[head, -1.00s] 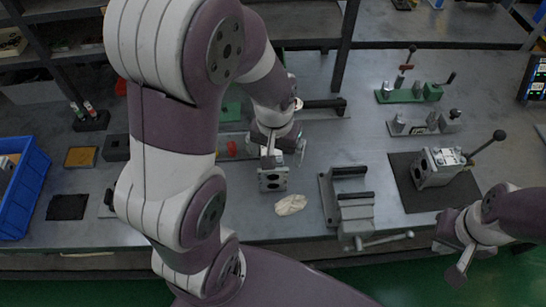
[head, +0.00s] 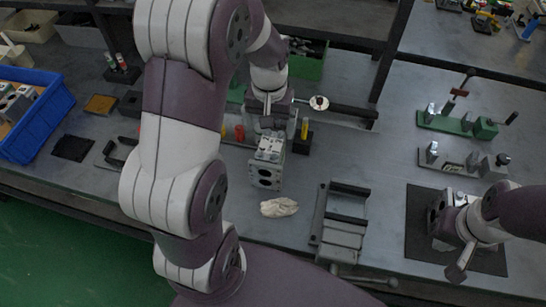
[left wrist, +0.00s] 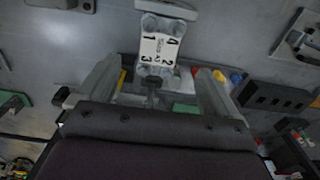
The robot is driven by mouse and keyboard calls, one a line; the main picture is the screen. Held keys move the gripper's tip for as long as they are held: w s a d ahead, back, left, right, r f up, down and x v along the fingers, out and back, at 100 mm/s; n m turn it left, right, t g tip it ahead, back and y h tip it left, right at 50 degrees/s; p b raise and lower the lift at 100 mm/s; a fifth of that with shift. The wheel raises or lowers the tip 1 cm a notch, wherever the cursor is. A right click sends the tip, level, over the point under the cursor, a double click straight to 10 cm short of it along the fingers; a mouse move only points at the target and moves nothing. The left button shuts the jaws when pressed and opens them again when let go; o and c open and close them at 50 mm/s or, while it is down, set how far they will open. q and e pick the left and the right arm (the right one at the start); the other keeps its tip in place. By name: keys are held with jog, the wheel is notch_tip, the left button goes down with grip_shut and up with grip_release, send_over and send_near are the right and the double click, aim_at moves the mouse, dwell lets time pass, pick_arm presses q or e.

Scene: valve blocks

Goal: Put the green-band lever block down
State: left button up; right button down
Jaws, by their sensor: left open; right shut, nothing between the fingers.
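A grey metal valve block (head: 266,172) is below my left gripper (head: 272,128), beside a crumpled cloth. In the left wrist view the block (left wrist: 160,46) shows a white numbered label, and a thin lever points toward the palm. The open fingers of the left gripper (left wrist: 157,70) stand apart on both sides of this lever. No green band can be made out. A second block (head: 436,213) is on the black mat, partly hidden by my right arm.
The cloth (head: 279,207) and a grey clamp fixture (head: 343,220) lie near the front edge. A blue bin (head: 38,125) is at the left. A green lever fixture (head: 455,124) stands at the back right. Bare table lies left of the block.

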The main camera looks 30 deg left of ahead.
aim_at(271, 145)
pick_arm(q)
jog(key=f, duration=0.4)
jog(key=shift+s+a, duration=0.35)
jog(key=shift+s, duration=0.05)
jog(key=f, duration=0.4)
jog(key=d+f, duration=0.1)
jog(key=f, duration=0.1)
jog(key=shift+w+f+p, duration=0.2)
jog(key=shift+w+p, duration=0.15)
jog(key=shift+a+f, duration=0.15)
jog(key=shift+f, duration=0.2)
grip_shut()
jog(key=shift+w+r, duration=0.1)
jog(key=shift+r, duration=0.05)
